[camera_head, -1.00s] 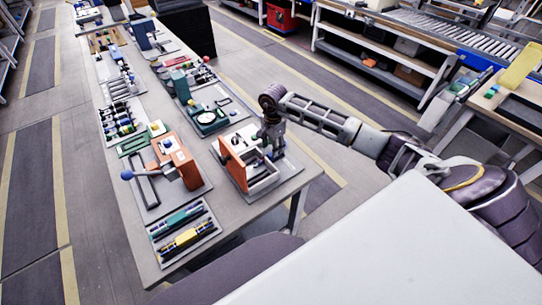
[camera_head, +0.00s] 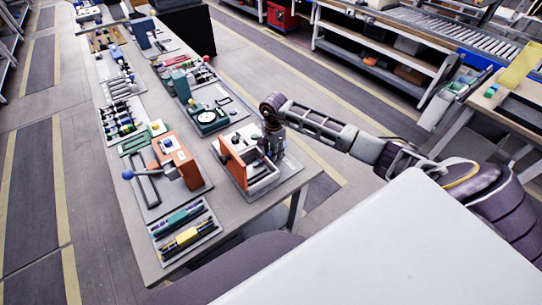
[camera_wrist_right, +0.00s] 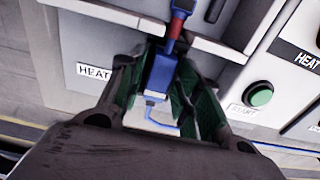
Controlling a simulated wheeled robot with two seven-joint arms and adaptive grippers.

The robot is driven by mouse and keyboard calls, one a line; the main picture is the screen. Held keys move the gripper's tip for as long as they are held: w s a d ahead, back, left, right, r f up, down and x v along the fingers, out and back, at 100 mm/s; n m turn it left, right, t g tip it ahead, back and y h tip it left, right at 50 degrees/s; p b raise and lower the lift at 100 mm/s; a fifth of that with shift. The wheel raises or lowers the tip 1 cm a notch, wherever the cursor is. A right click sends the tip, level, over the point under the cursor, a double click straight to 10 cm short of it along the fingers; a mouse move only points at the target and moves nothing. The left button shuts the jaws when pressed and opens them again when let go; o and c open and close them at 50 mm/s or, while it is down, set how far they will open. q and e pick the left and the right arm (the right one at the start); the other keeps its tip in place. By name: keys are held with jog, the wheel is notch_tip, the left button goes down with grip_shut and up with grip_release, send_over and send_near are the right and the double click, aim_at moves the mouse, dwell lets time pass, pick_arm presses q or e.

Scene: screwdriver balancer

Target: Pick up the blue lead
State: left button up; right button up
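The blue lead (camera_wrist_right: 160,72), a blue plug body with a red section at its far end, shows in the right wrist view. It lies between the two green-padded fingers of my right gripper (camera_wrist_right: 168,88). The fingers are apart, and some space shows beside the lead. Contact with the pads is not clear. A thin blue wire (camera_wrist_right: 163,128) bends below the plug. In the head view my right gripper (camera_head: 272,148) points down at the right side of an open box with an orange panel (camera_head: 232,167); the lead cannot be made out there. My left gripper is out of view.
A panel labelled HEAT with a green START button (camera_wrist_right: 261,95) sits right of the lead. In the head view, an orange block device (camera_head: 178,160), a screwdriver tray (camera_head: 184,230) and a dial gauge (camera_head: 208,117) share the table. The front table corner is bare.

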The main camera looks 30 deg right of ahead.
grip_shut()
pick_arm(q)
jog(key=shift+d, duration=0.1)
pick_arm(e)
jog(key=shift+r, duration=0.2)
jog(key=shift+r, duration=0.55)
notch_tip(320, 180, up, 7)
jog(key=shift+f+b, duration=0.1)
jog(key=shift+b, duration=0.5)
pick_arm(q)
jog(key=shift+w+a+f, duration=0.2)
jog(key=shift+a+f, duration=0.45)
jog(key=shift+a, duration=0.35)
pick_arm(e)
jog(key=shift+r, duration=0.9)
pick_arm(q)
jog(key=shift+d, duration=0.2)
